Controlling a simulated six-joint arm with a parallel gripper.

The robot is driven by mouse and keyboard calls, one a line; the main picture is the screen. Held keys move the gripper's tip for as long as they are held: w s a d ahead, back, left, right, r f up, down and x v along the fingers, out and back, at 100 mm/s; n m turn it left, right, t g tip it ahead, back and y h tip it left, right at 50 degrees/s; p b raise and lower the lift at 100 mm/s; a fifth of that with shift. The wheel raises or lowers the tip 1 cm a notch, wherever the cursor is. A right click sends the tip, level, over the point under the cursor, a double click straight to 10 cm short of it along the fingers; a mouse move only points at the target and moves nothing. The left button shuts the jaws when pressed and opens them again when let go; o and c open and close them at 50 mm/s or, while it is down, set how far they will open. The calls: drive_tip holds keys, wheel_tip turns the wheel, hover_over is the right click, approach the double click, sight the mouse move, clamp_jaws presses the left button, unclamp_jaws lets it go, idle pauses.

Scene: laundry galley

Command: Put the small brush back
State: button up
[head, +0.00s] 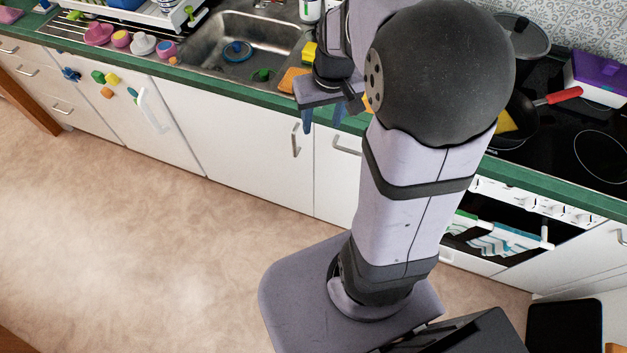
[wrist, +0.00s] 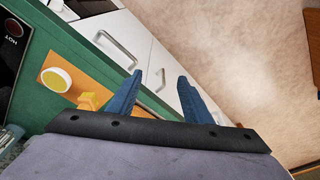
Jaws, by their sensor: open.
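My gripper (head: 321,119) is open and empty, with its blue fingers pointing down beside the counter's front edge, over the cabinet fronts. In the wrist view the two fingers (wrist: 160,76) stand apart with nothing between them. I cannot pick out the small brush for certain. A slim white and teal long-handled thing (head: 149,110) hangs on a cabinet door at the left, well away from my gripper. A blue round thing (head: 237,51) and a small dark green thing (head: 262,75) lie in the steel sink (head: 212,62).
The green counter edge (head: 235,91) runs close to my gripper. An orange board (wrist: 83,70) bears a yellow round thing (wrist: 56,80) and a yellow-orange piece (wrist: 93,101). Several cups stand left of the sink. A pan with a red handle (head: 565,95) is on the stove.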

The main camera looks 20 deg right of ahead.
drive_tip(key=s+a+f+g, duration=0.1)
drive_tip(key=s+a+f, duration=0.1)
drive_tip(key=s+a, duration=0.2)
drive_tip(key=s+a+f+n+g, duration=0.1)
drive_tip(key=s+a+f, duration=0.1)
drive_tip(key=s, duration=0.6)
drive_tip(key=shift+s+a+f, duration=0.15)
drive_tip(key=shift+a+f, duration=0.05)
drive_tip(key=shift+a, duration=0.65)
wheel_tip(320, 180, down, 22)
drive_tip(key=b, duration=2.2)
wheel_tip(320, 180, down, 24)
drive_tip(key=b, duration=2.4)
drive_tip(key=shift+f, duration=0.2)
drive_tip(key=shift+o, duration=0.3)
